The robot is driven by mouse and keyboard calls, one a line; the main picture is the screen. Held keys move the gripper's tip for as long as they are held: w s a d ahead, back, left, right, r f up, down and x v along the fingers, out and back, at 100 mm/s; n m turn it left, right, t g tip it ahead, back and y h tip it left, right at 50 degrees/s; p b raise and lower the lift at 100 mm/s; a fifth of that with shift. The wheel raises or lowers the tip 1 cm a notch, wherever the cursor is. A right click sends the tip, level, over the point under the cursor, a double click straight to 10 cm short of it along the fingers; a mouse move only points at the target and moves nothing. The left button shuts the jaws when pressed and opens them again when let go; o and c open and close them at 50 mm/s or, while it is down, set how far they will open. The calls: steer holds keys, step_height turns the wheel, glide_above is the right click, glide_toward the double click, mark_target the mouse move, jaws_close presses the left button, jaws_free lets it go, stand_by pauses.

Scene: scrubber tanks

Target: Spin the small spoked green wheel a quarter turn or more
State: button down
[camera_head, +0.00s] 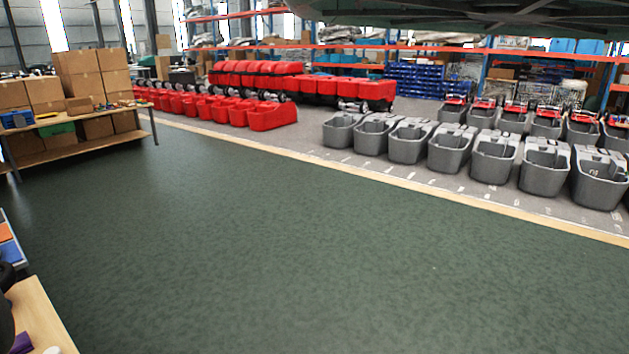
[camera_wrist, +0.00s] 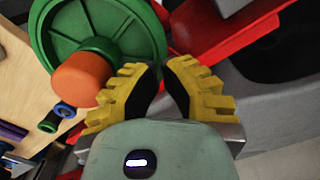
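My gripper (camera_wrist: 166,70) has yellow ribbed fingers with black inner pads. The fingers are apart with a narrow gap and nothing seen between them. The left fingertip is close to the wheel's lower right rim; whether it touches I cannot tell. The head view shows neither the wheel nor my gripper.
A wooden tabletop (camera_wrist: 20,85) with blue rings (camera_wrist: 64,110) and a purple rod (camera_wrist: 12,130) lies left. Red parts (camera_wrist: 205,28) and a grey tank (camera_wrist: 270,100) are right of the wheel. In the head view, the green floor (camera_head: 300,250) is clear before grey tanks (camera_head: 494,155).

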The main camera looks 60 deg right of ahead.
steer(key=shift+f+b, duration=0.65)
steer(key=shift+f, duration=0.3)
steer(key=shift+s+d+p, duration=0.3)
steer(key=shift+s+d, duration=0.2)
steer(key=shift+d, duration=0.15)
steer(key=shift+d, duration=0.1)
steer(key=shift+s+d, duration=0.3)
steer(key=shift+d, duration=0.45)
steer(key=shift+s+d, duration=0.1)
steer(key=shift+d, duration=0.65)
